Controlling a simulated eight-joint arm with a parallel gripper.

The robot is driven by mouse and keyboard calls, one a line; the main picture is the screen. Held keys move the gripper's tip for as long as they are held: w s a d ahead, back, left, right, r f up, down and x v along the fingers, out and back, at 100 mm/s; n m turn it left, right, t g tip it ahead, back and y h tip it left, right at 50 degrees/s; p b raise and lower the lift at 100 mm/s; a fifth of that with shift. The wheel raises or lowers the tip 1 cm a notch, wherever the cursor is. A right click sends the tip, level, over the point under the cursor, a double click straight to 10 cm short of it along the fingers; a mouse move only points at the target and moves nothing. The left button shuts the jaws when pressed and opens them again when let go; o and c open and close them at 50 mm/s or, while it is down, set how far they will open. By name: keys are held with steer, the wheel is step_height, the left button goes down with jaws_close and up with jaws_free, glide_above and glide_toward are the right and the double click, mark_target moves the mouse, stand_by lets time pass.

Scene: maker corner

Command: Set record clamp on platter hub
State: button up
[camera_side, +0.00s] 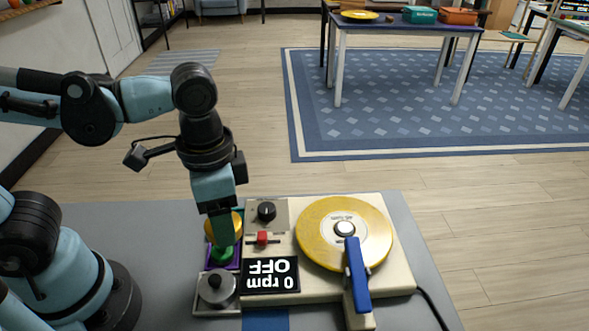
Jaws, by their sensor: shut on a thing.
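My gripper (222,244) points down at the left end of the record player and is shut on a small green knob-like piece (223,255). That piece is at or just above a purple-edged tray; I cannot tell if it touches it. It may be the record clamp, but the fingers hide its upper part. The platter carries a yellow record (317,237) with a pale label. The platter hub (345,228) shows as a light round cap with a dark ring at its centre. My gripper is well to the left of the hub.
A grey round knob-topped piece (216,288) sits on a small pale base. The blue tonearm (357,272) reaches over the record's front edge. A display (271,275) reads 0 rpm OFF, upside down. A red slider (262,237) and black knob (266,210) stand between gripper and platter.

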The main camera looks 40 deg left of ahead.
steer(key=shift+s+d+r, duration=0.1)
steer(key=shift+d+r, duration=0.1)
steer(key=shift+d, duration=0.1)
steer(key=shift+w+d+r, duration=0.15)
steer(key=shift+w+d, duration=0.05)
steer(key=w+d+r+n, duration=0.1)
steer(key=w+d+n, duration=0.1)
steer(key=w+d, duration=0.45)
steer(key=n, duration=0.3)
glide_toward(345, 227)
steer(key=shift+s+a+f, duration=0.35)
steer(key=shift+s+f, duration=0.15)
steer(key=shift+w+d+f, duration=0.35)
steer(key=shift+w+f, duration=0.05)
steer(key=shift+w, duration=0.1)
steer(key=shift+f, duration=1.8)
steer(key=shift+f, duration=0.5)
